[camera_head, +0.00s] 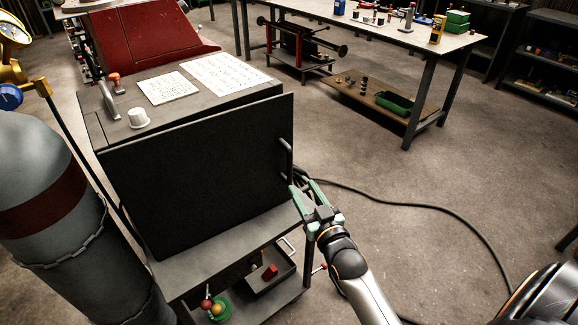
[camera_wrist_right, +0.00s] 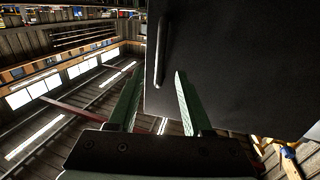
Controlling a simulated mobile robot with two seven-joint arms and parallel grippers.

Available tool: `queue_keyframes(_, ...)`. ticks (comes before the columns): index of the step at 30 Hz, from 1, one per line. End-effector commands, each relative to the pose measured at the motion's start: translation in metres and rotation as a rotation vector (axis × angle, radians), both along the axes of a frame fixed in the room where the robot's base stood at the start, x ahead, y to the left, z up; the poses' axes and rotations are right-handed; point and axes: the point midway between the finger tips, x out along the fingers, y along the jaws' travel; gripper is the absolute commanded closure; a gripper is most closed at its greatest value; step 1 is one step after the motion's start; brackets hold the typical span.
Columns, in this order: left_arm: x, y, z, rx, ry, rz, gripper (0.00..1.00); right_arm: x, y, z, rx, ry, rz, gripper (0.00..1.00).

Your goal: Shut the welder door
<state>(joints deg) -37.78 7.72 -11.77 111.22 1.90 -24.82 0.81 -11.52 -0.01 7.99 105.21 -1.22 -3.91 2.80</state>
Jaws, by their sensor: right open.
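The welder door (camera_head: 205,180) is a large dark flat panel on the front of the grey welder cabinet (camera_head: 110,130). Its right edge reaches a little past the cabinet's right side; I cannot tell if it is fully against the frame. The door handle (camera_head: 285,158) is a short upright bar near the right edge. My right gripper (camera_head: 301,187) is open and empty, just below and right of the handle. In the right wrist view the handle (camera_wrist_right: 162,50) stands beyond the open green fingers, between their tips, beside the dark door (camera_wrist_right: 240,70). My left gripper is not in view.
A grey gas cylinder (camera_head: 45,190) with a chain stands close at left. A lower shelf with a small tray (camera_head: 270,275) lies under the door. A black cable (camera_head: 420,207) runs over the floor at right. A workbench (camera_head: 400,35) stands at the back; the floor between is mostly clear.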

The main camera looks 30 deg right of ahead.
Motion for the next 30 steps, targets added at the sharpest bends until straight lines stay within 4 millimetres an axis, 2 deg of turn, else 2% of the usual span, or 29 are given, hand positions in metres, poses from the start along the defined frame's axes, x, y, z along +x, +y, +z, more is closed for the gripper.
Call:
queue_keyframes(1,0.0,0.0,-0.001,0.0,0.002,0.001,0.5,0.011,-0.001,0.001,-0.001,-0.003,0.001,0.5)
queue_keyframes(9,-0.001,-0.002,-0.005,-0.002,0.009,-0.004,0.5,0.059,-0.008,0.0,-0.002,-0.003,0.001,0.5)
queue_keyframes(15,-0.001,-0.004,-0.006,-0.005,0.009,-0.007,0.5,0.083,-0.011,0.0,-0.002,-0.003,0.002,0.5)
queue_keyframes(21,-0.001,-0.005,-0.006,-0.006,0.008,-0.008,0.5,0.093,-0.012,0.0,-0.002,-0.002,0.002,0.5)
queue_keyframes(29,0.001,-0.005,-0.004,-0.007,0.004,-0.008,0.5,0.094,-0.012,0.0,-0.002,-0.002,0.002,0.5)
queue_keyframes(30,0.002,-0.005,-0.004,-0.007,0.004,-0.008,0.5,0.094,-0.013,0.0,-0.002,-0.002,0.001,0.54)
